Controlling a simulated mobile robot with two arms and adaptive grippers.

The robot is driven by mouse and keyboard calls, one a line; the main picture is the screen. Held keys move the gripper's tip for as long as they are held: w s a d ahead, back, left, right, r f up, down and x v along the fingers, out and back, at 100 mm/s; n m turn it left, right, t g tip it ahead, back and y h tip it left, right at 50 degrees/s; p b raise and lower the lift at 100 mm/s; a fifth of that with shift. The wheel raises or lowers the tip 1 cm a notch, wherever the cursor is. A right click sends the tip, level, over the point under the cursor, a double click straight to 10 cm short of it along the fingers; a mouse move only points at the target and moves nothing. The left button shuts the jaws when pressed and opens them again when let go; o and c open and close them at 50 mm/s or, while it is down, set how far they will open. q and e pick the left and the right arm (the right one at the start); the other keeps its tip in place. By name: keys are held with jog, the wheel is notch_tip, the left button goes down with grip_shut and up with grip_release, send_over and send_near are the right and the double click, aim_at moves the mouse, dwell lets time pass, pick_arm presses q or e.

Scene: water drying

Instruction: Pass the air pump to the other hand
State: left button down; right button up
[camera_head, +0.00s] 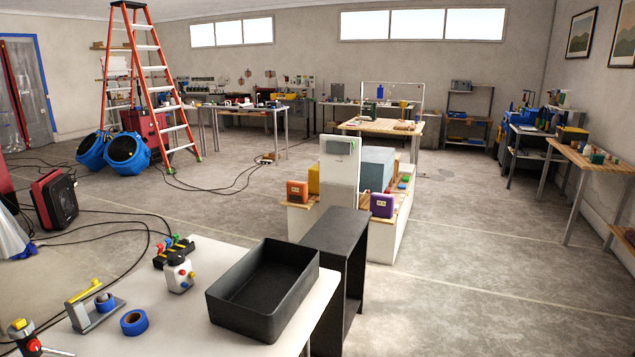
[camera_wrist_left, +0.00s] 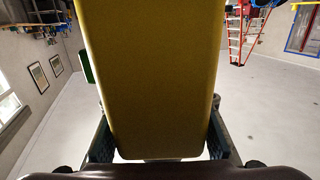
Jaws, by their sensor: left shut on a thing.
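A large yellow body, apparently the air pump (camera_wrist_left: 152,70), fills the middle of the left wrist view. Its sides are flat and its lower edge is rounded; its far end runs out of the picture at the top. My left gripper (camera_wrist_left: 160,112) is shut on it, with a dark finger against each side. A small green part (camera_wrist_left: 86,66) shows beside its left edge; I cannot tell whether it belongs to the pump. The head view shows neither gripper nor the held yellow body. My right gripper is in neither view.
In the head view, a white table (camera_head: 215,258) holds a black tray (camera_head: 238,318), blue tape (camera_head: 134,322) and a small white bottle-like item (camera_head: 178,272). A dark stand (camera_head: 335,240) adjoins it. An orange ladder (camera_head: 160,80) stands behind left.

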pick_arm(q)
jog(key=shift+s+r+y, duration=0.15)
jog(key=shift+r+y, duration=0.05)
jog(key=shift+y, duration=0.1)
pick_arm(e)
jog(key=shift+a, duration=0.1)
pick_arm(q)
jog(key=d+r+m+g+h, duration=0.2)
jog(key=d+m+g+h, duration=0.8)
jog(key=d+h, duration=0.6)
jog(key=shift+d+m, duration=0.4)
jog(key=shift+m, duration=0.8)
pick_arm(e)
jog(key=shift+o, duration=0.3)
